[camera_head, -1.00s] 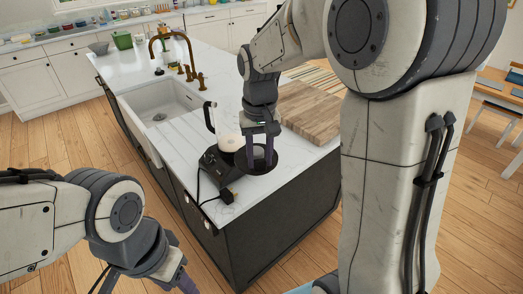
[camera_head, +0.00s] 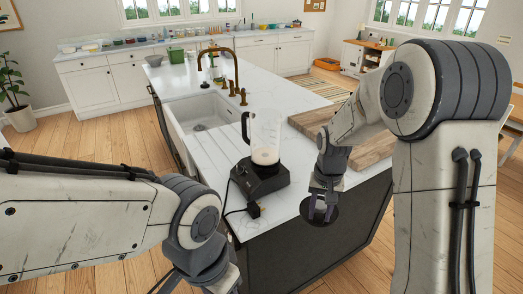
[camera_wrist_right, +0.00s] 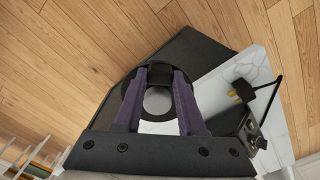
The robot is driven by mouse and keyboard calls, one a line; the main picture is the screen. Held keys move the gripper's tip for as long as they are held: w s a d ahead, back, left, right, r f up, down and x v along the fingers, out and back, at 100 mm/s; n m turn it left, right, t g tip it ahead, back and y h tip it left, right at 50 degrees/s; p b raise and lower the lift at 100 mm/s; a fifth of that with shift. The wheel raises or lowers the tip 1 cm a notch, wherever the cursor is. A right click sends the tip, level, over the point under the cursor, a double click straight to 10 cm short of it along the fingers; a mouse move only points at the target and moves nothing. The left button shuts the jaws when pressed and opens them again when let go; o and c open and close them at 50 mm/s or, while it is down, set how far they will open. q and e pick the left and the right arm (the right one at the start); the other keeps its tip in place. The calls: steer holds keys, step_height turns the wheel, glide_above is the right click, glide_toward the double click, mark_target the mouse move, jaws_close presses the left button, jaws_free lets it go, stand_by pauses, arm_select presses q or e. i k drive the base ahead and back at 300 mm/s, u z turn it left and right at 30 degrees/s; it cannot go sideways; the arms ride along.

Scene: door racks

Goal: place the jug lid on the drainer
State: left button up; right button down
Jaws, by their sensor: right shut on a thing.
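The jug lid (camera_head: 305,211), a round black disc, hangs below my right gripper (camera_head: 321,206). In the right wrist view the black lid (camera_wrist_right: 185,76) lies between the purple fingers (camera_wrist_right: 158,88), with a pale centre. The clear jug (camera_head: 264,138) with a black handle stands uncovered on its black base (camera_head: 262,180), left of the gripper. A grooved strip of counter (camera_head: 208,157) beside the sink looks like the drainer. My left gripper's fingers are out of view.
A white sink (camera_head: 203,112) with a brass tap (camera_head: 231,62) is set in the island. A wooden board (camera_head: 370,152) lies on the counter behind my right arm. A cable and plug (camera_head: 253,210) lie near the front edge.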

mark_target(224, 159)
steer(key=z, duration=0.8)
steer(key=i, duration=0.25)
steer(key=u, duration=1.35)
steer(key=i, duration=1)
